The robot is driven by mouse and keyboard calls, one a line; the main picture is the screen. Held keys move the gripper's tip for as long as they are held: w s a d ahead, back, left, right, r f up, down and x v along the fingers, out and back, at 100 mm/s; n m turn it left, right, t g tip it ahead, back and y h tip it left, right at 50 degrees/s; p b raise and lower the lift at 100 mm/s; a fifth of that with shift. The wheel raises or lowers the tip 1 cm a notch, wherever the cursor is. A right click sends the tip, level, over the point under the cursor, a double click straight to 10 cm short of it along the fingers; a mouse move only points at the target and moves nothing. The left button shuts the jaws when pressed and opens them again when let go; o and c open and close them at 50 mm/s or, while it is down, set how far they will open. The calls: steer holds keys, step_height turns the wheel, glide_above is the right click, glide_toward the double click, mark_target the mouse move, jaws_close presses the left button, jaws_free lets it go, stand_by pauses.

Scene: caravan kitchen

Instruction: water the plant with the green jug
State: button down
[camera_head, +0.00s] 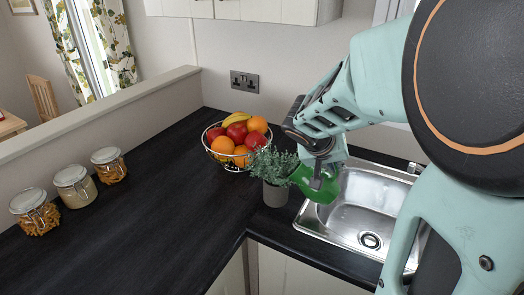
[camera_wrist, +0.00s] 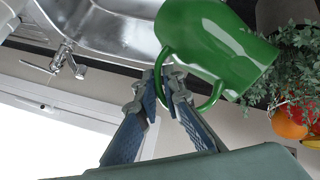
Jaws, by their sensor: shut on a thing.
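The green jug (camera_head: 325,186) is held beside the sink, tilted toward the plant on its left. My gripper (camera_head: 319,180) is shut on the jug's handle. In the wrist view the fingers of my gripper (camera_wrist: 168,88) close around the handle of the jug (camera_wrist: 215,45). The plant (camera_head: 273,165) has bushy green leaves and stands in a grey pot (camera_head: 275,194) on the dark counter. The jug's left end is at the edge of the leaves; whether they touch, and whether any water flows, I cannot tell. The plant's leaves (camera_wrist: 290,65) also show in the wrist view.
A steel sink (camera_head: 350,215) lies right of the plant, with a tap (camera_wrist: 66,58) visible in the wrist view. A wire fruit bowl (camera_head: 229,160) stands behind the plant. Several glass jars (camera_head: 75,187) stand at left. The middle counter (camera_head: 150,235) is clear.

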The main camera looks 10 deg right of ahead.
mark_target(338, 188)
steer(key=shift+s+d+f+m+t+y+b, duration=0.2)
steer(key=shift+d+f+m+y+b, duration=0.1)
steer(key=shift+f+y+b, duration=0.25)
steer(key=shift+s+d+f+m+t+y+b, duration=0.1)
steer(key=shift+d+f+m+t+y+b, duration=0.15)
steer(key=shift+f+b, duration=0.35)
steer(key=shift+s+d+f+t+y+p, duration=0.15)
steer(key=shift+d+f+y+p, duration=0.1)
steer(key=shift+f+p, duration=0.2)
steer(key=shift+s+d+f+t+y+p, duration=0.1)
steer(key=shift+f+y+p, duration=0.15)
steer(key=shift+f+p, duration=0.15)
steer(key=s+d+f+m+t+y+p, duration=0.2)
steer(key=d+f+m+t+y+p, duration=0.1)
steer(key=p, duration=0.8)
steer(key=shift+d+f+t+y, duration=0.3)
steer(key=shift+d+f+y, duration=0.55)
steer(key=shift+f+y, duration=0.25)
steer(key=shift+s, duration=0.1)
stand_by(2.4)
